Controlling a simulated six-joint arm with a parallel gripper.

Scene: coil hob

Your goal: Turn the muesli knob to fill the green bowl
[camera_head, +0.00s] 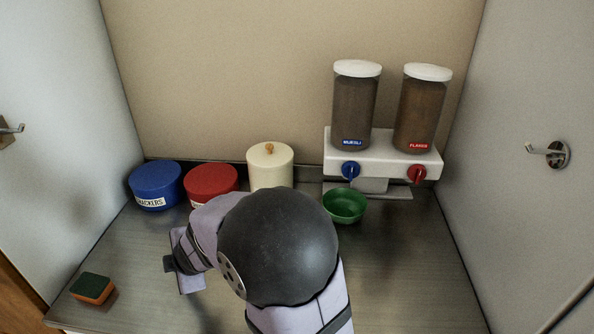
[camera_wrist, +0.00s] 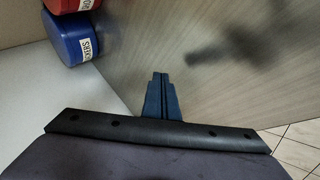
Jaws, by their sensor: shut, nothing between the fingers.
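The muesli dispenser (camera_head: 354,105) is the left of two clear jars with white lids, with a blue label. Its blue muesli knob (camera_head: 350,170) sits on the white base below it. The green bowl (camera_head: 345,207) stands on the counter under the muesli side, partly hidden by my arm; I cannot make out its contents. My gripper (camera_head: 168,263) is left of my arm, well away from the knob and bowl. In the wrist view my gripper (camera_wrist: 159,76) is shut and empty above the counter. Neither the knob nor the bowl shows there.
The flakes dispenser (camera_head: 422,108) with its red knob (camera_head: 416,174) is on the right. A blue tub (camera_head: 155,185), a red tub (camera_head: 211,181) and a cream canister (camera_head: 269,167) stand along the back. A sponge (camera_head: 92,288) lies front left. The right counter is clear.

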